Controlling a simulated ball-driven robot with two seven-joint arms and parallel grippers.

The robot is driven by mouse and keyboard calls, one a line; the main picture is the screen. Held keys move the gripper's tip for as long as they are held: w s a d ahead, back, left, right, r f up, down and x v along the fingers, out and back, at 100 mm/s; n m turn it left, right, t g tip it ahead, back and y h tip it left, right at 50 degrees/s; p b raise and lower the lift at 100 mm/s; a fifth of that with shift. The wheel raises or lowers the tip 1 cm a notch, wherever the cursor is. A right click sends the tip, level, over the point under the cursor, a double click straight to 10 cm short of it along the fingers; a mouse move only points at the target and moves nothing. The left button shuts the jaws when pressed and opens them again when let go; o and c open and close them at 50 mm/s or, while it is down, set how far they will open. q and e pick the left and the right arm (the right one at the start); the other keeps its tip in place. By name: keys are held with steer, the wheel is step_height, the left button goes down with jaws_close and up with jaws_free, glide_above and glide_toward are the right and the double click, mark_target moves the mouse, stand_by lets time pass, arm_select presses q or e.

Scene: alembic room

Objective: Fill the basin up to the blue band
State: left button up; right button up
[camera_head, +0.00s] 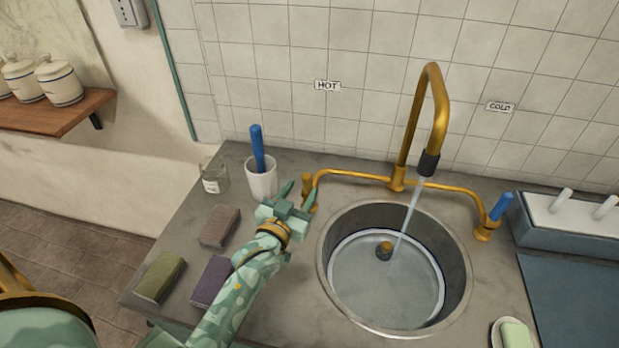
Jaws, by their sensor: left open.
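The round basin (459,262) is sunk in the grey counter and holds water (375,292). A dark blue band (334,262) rings its inner wall close to the water's edge; I cannot tell the exact gap. A brass spout (441,110) pours a stream (408,215) into the basin. A small dark, brass-coloured piece (384,251) shows in the water. The hot tap handle (307,187) stands at the left, under the HOT sign; the blue cold handle (501,206) is at the right. My left gripper (297,194) is open beside the hot handle; contact is unclear. My right gripper is out of view.
A white cup (261,183) with a blue-handled tool (257,147) and a glass jar (214,178) stand behind my left gripper. Several sponges, including a green one (159,277), lie at the left. A soap dish (497,333) is at front right, near a rack (570,236).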

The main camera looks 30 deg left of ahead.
mark_target(305, 185)
arm_select(q)
steer(key=w+b, duration=0.1)
steer(key=w, duration=0.5)
steer(key=shift+w+a, duration=0.1)
steer(key=shift+a, duration=0.1)
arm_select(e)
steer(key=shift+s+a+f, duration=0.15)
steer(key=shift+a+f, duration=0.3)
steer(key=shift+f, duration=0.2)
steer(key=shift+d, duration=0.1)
